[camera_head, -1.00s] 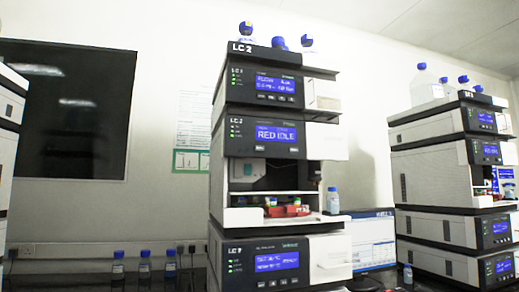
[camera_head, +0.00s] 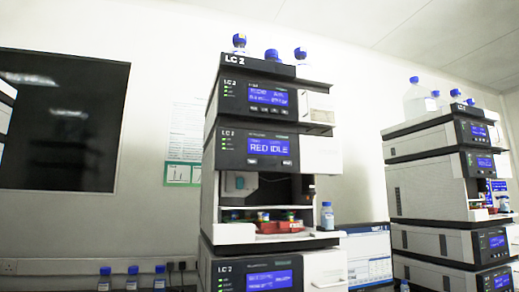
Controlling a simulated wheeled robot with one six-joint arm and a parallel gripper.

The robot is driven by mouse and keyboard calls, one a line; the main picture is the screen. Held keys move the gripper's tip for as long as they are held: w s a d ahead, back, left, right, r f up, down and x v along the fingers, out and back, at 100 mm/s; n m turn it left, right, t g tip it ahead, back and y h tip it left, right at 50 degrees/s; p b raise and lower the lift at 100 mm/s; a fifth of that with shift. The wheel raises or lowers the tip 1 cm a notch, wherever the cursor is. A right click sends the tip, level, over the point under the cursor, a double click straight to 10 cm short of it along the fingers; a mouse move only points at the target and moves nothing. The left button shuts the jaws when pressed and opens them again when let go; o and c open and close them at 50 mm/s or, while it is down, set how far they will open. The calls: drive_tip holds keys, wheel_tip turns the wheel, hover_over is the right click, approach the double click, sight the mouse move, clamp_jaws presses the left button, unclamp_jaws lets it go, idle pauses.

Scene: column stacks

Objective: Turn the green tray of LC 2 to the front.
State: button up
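The LC 2 stack (camera_head: 270,150) stands in the middle of the view, with its name on the top module. Its second module's screen (camera_head: 268,144) reads "RED IDLE". Below it is an open bay (camera_head: 250,187). A red tray (camera_head: 285,227) with small vials shows at the front of the bay floor. Small green and blue spots show beside and behind it, too small to tell whether they are the green tray or vial caps. My gripper is not in view.
A blue-capped bottle (camera_head: 327,216) stands at the bay's right edge. More bottles (camera_head: 272,56) stand on top of the stack. A monitor (camera_head: 368,254) is to the right, then a second stack (camera_head: 430,180). Several bottles (camera_head: 132,280) stand low at left. A dark panel (camera_head: 60,115) hangs on the wall.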

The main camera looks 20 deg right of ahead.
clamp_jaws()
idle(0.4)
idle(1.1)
